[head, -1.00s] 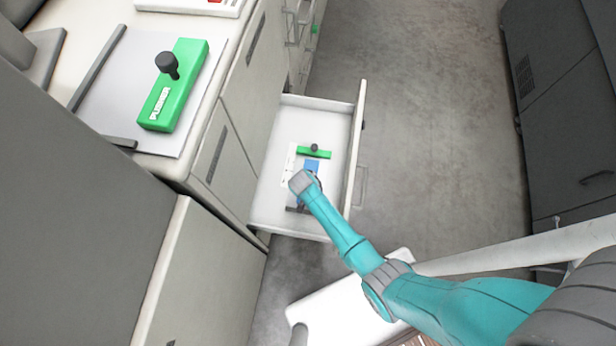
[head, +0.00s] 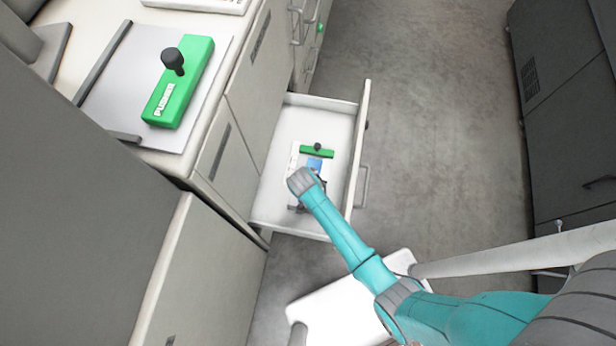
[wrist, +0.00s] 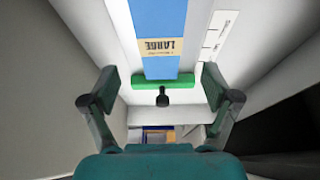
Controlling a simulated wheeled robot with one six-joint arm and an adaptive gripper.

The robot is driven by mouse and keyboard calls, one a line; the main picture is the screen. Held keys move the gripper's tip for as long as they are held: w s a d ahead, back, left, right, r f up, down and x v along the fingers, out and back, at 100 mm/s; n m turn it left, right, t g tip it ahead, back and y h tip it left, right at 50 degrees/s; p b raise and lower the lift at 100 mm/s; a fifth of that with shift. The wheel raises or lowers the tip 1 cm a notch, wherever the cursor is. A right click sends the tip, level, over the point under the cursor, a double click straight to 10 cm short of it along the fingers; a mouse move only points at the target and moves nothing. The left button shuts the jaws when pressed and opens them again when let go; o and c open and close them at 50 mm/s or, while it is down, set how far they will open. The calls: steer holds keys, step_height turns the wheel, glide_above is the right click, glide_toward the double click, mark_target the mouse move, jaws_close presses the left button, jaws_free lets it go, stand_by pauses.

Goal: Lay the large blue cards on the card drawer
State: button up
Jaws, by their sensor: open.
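The card drawer (head: 277,205) is a white drawer pulled out from the cabinet. A blue card or stack of cards (head: 316,164) lies in it, partly hidden by my arm. In the wrist view the blue cards (wrist: 160,18) carry a tan label reading "LARGE". A green bar with a black knob (head: 308,151) lies across the drawer beyond the blue cards; it also shows in the wrist view (wrist: 138,82), close to their end. My gripper (wrist: 160,88) is open and empty, with its fingers spread to either side of the blue cards' line. I cannot tell its height above them.
A green block marked "PUSHER" (head: 187,90) with a black knob stands on a grey sheet (head: 110,85) on the counter. A printed white label (wrist: 216,42) lies beside the blue cards. Drawer walls surround my gripper. Open concrete floor (head: 440,150) lies right of the drawer.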

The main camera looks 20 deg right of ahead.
steer(key=shift+v, duration=2.75)
